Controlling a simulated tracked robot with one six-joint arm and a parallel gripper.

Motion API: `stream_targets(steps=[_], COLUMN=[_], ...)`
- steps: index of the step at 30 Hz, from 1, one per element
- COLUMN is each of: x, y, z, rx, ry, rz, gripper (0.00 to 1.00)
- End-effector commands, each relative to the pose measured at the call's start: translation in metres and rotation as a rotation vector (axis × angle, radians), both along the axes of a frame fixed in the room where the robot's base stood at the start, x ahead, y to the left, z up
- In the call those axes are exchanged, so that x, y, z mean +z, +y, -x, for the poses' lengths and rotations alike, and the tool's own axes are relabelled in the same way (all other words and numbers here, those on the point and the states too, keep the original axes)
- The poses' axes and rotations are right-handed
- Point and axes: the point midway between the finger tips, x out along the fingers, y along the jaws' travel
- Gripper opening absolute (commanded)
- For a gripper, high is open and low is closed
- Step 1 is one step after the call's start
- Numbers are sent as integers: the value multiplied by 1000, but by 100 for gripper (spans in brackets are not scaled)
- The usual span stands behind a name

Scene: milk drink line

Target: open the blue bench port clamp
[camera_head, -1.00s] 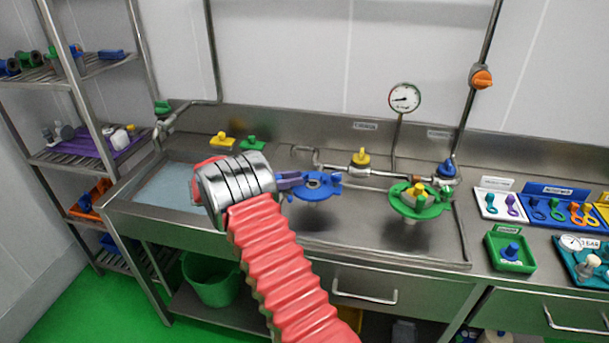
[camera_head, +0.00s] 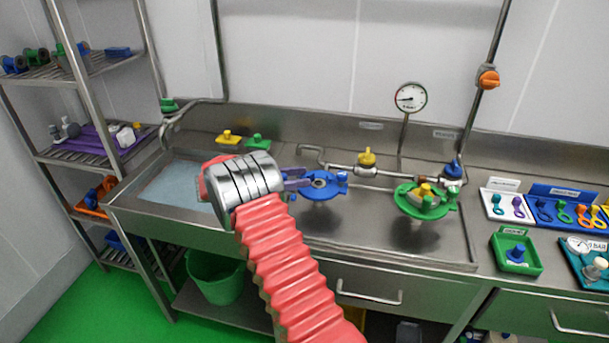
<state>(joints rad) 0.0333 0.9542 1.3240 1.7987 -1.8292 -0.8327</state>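The blue bench port clamp (camera_head: 322,191) is a flat ring with a raised lug on its right side, over the bench basin in the middle of the view. A grey metal fitting shows in its centre. My gripper (camera_head: 298,180) reaches the clamp's left side from the left, behind my silver wrist. Its dark purplish fingers overlap the clamp's left edge in the picture. The wrist hides part of the gripper, and I cannot tell whether the fingers touch or grip the clamp.
A green clamp (camera_head: 408,207) with a yellow knob sits to the right. Behind are a pipe with a yellow valve (camera_head: 367,158), a blue valve (camera_head: 453,170) and a pressure gauge (camera_head: 411,97). A green tray (camera_head: 497,251) and tool boards stand at right.

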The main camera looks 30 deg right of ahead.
Motion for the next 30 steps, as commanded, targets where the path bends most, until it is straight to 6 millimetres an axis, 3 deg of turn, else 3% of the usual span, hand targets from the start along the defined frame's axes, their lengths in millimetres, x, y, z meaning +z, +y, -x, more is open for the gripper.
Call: stream_targets(steps=[5, 11, 30], x=[0, -1, -2], y=[3, 21, 117], z=[-1, -8, -47], rx=[1, 2, 1], ry=[1, 0, -1], rz=[0, 0, 0], gripper=[38, 38, 38])
